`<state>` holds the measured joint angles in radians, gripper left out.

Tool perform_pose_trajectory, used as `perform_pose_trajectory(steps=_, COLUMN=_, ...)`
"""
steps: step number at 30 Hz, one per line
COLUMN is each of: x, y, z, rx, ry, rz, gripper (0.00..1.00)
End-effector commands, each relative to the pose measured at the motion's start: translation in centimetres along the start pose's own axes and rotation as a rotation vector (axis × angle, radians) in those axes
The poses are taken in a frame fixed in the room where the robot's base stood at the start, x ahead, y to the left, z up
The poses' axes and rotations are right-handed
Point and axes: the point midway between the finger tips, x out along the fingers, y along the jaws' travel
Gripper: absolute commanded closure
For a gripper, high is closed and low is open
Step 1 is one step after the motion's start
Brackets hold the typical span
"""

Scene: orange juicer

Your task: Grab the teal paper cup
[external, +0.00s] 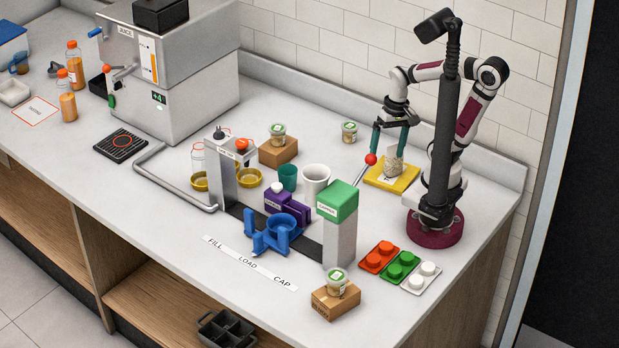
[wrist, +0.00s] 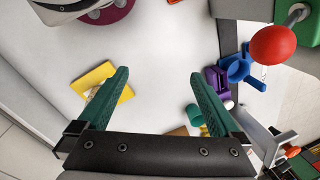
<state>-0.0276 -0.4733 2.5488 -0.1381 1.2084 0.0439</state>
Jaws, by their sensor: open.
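The teal paper cup (external: 288,177) stands upright on the white counter, left of a larger white cup (external: 316,180). In the wrist view the teal cup (wrist: 193,115) shows beside the right finger, which partly hides it. My gripper (external: 390,150) is open and hangs in the air to the right of the cup, near a yellow pad (external: 407,181). In the wrist view my gripper (wrist: 158,73) has its teal fingers wide apart, with only bare counter between the tips.
A red-knobbed lever (external: 371,159) sticks up from the green-topped post (external: 339,205), between my gripper and the cups. A purple block (external: 288,209) and blue holder (external: 279,232) stand in front of the cups. A cardboard box (external: 277,153) stands behind. A speckled object (external: 393,165) is on the yellow pad.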

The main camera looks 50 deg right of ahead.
Motion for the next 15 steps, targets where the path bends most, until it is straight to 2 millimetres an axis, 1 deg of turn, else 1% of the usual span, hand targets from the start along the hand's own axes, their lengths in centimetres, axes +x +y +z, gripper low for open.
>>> perform_pose_trajectory(steps=2, x=2.3, y=-3.0, z=-3.4, rx=-0.052, ry=0.067, rz=-0.047, gripper=0.0)
perform_pose_trajectory(steps=3, x=3.8, y=-5.1, z=-5.7, rx=-0.071, ry=0.127, rz=-0.083, gripper=0.0)
perform_pose_trajectory(steps=5, x=6.3, y=-8.1, z=-9.1, rx=-0.085, ry=0.233, rz=-0.13, gripper=0.0)
perform_pose_trajectory(steps=6, x=7.9, y=-9.8, z=-11.2, rx=-0.087, ry=0.31, rz=-0.153, gripper=0.0)
perform_pose_trajectory(steps=7, x=9.1, y=-10.9, z=-12.7, rx=-0.088, ry=0.371, rz=-0.165, gripper=0.0)
perform_pose_trajectory(steps=9, x=11.8, y=-12.8, z=-15.7, rx=-0.093, ry=0.524, rz=-0.173, gripper=0.0)
perform_pose_trajectory(steps=12, x=14.9, y=-14.0, z=-18.8, rx=-0.136, ry=0.759, rz=-0.143, gripper=0.0)
perform_pose_trajectory(steps=15, x=16.6, y=-14.3, z=-20.0, rx=-0.227, ry=0.96, rz=-0.096, gripper=0.0)
